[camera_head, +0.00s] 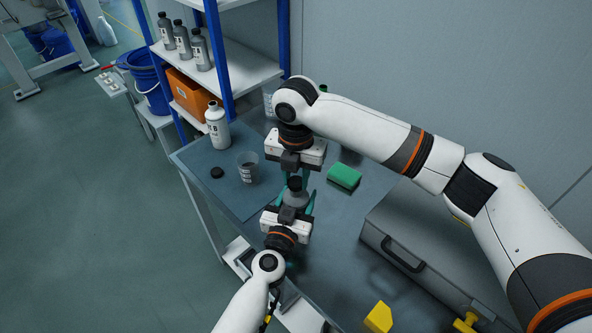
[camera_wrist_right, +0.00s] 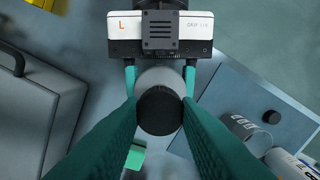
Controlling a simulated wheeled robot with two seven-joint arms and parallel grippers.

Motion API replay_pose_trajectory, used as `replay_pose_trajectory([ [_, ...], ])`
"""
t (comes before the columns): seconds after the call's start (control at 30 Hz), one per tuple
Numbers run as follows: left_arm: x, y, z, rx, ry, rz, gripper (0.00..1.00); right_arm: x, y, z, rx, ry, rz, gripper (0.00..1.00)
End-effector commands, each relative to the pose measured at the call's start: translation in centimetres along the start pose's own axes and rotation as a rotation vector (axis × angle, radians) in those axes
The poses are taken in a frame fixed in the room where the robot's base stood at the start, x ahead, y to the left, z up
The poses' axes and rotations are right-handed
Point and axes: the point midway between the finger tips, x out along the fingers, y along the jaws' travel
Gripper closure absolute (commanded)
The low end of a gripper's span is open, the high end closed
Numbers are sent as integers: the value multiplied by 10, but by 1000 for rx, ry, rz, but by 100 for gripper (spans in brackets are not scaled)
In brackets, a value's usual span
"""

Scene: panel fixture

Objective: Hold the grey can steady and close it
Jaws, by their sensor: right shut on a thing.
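The grey can (camera_head: 296,198) stands upright over the table between my two grippers; in the right wrist view its grey shoulder (camera_wrist_right: 160,77) shows. My left gripper (camera_head: 297,204) has its green fingers against both sides of the can; in the right wrist view it is the white body marked L. My right gripper (camera_head: 296,181) comes down from above and is shut on a black cap (camera_head: 294,184). The cap (camera_wrist_right: 159,112) is between its fingers and lined up over the can's top. I cannot tell whether it is seated on the neck.
A loose black lid (camera_head: 217,172), a clear beaker (camera_head: 248,172) and a white bottle (camera_head: 217,128) stand to the left. A green sponge (camera_head: 344,176) lies to the right. A grey case (camera_head: 430,245) fills the right side. A shelf (camera_head: 235,62) stands behind.

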Motion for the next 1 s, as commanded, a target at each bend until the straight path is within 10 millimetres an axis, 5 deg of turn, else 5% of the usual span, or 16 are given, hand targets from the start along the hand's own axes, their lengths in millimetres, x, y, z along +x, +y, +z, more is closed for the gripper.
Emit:
replay_pose_trajectory([
  [1.0,0,0,0,0,1,0,86,10,0,0,-1,1,-1,91],
])
